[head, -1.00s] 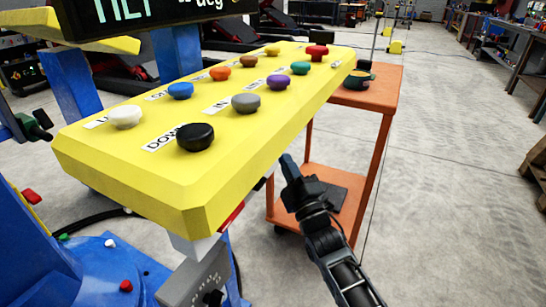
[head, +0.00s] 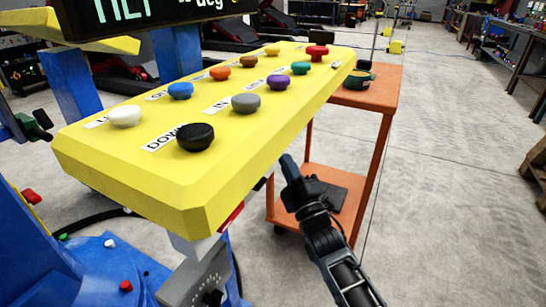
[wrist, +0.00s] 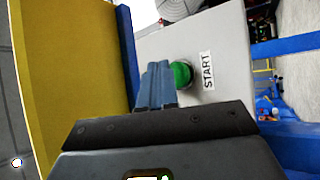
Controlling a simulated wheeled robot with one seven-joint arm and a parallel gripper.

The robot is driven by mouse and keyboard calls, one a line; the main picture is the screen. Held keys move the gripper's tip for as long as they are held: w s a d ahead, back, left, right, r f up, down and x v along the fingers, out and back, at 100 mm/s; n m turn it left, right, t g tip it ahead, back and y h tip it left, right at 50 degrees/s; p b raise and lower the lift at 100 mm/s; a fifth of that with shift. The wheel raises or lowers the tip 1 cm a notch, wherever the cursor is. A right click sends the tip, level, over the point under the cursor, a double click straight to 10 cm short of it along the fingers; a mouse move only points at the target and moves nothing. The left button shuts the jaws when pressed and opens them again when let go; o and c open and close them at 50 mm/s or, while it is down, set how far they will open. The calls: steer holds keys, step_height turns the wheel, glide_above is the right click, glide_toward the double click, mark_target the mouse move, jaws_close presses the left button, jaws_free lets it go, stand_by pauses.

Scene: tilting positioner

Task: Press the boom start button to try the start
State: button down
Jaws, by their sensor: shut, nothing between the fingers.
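In the wrist view a green button (wrist: 181,75) sits on a grey box (wrist: 225,38), beside a white label reading START (wrist: 207,71). My gripper (wrist: 157,72) is shut and empty. Its fingertips appear just left of the green button and overlap its edge; I cannot tell whether they touch it. In the head view my gripper (head: 288,165) is below the right edge of the yellow button panel (head: 120,180). I cannot make out the START button in the head view.
The panel carries several coloured buttons, including a black one (head: 195,137) and a red one (head: 317,51). An orange cart (head: 385,90) stands behind my gripper.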

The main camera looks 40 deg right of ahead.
steer(key=shift+w+b, duration=0.2)
steer(key=shift+b, duration=0.15)
steer(key=shift+w+a, duration=0.15)
steer(key=shift+w, duration=0.05)
steer(key=shift+w+a+b, duration=0.15)
steer(key=shift+w+b, duration=0.25)
steer(key=shift+b, duration=0.2)
stand_by(0.7)
stand_by(0.3)
steer(key=shift+s+d+p, duration=0.3)
steer(key=shift+s+p, duration=0.05)
steer(key=shift+s, duration=0.45)
steer(key=s, duration=0.1)
steer(key=s+d+p, duration=0.1)
steer(key=s, duration=0.1)
steer(key=s+p, duration=0.1)
steer(key=shift+s+d, duration=0.35)
steer(key=shift+s, duration=0.05)
